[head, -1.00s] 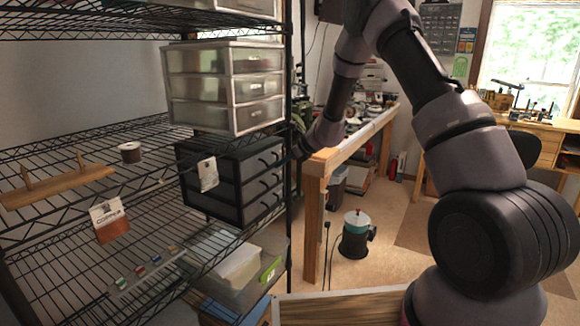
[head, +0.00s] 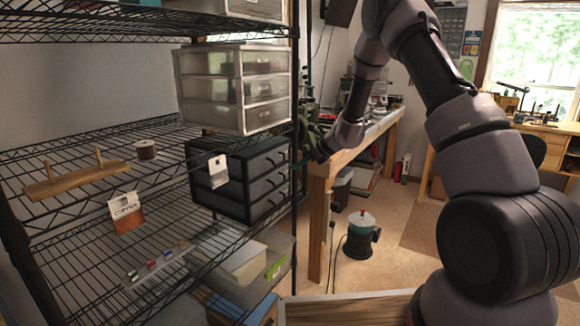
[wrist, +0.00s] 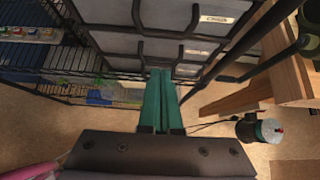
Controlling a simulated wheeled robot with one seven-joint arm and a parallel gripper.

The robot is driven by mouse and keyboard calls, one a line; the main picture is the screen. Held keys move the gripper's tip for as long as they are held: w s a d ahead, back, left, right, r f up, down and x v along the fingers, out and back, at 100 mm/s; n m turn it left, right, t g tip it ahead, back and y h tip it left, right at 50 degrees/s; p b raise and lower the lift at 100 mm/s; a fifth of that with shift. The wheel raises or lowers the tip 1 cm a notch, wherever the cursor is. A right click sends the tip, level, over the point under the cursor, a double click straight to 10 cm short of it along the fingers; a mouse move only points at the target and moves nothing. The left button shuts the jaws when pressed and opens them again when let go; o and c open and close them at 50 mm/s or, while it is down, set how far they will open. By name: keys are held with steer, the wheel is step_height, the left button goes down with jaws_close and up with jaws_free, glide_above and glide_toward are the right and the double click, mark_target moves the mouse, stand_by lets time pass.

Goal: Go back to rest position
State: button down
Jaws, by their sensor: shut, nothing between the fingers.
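My gripper (wrist: 161,74) shows in the wrist view as two teal fingers side by side, shut and empty. In that view the fingertips overlap the lower front of the black drawer unit; I cannot tell the gap between them. In the head view my arm bends down at the upper right, and its end is beside the right post of the wire shelf (head: 68,263). The gripper itself is hard to make out there. The black drawer unit (head: 232,192) stands on the shelf, left of the arm's end.
A clear drawer unit (head: 234,88) stands above the black one. A wooden workbench (head: 320,190) stands close by the arm's end.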

steer(key=s+d+r+n, duration=0.45)
steer(key=s+r, duration=0.45)
steer(key=r, duration=0.3)
steer(key=s+d+r+n, duration=0.3)
steer(key=s+r+n, duration=0.2)
steer(key=s+r, duration=0.5)
steer(key=s+d+r+n+h, duration=0.2)
steer(key=s+d+n, duration=0.1)
steer(key=s, duration=0.4)
steer(key=s+d+r+n+t+h, duration=0.1)
steer(key=s+d+r+n+h, duration=0.1)
steer(key=s, duration=0.5)
steer(key=s+d+r+n+h, duration=0.2)
steer(key=s+d+r+n, duration=0.1)
steer(key=s+n, duration=0.3)
steer(key=shift+s+d+r, duration=0.35)
steer(key=shift+s+d, duration=0.1)
steer(key=shift+s, duration=0.25)
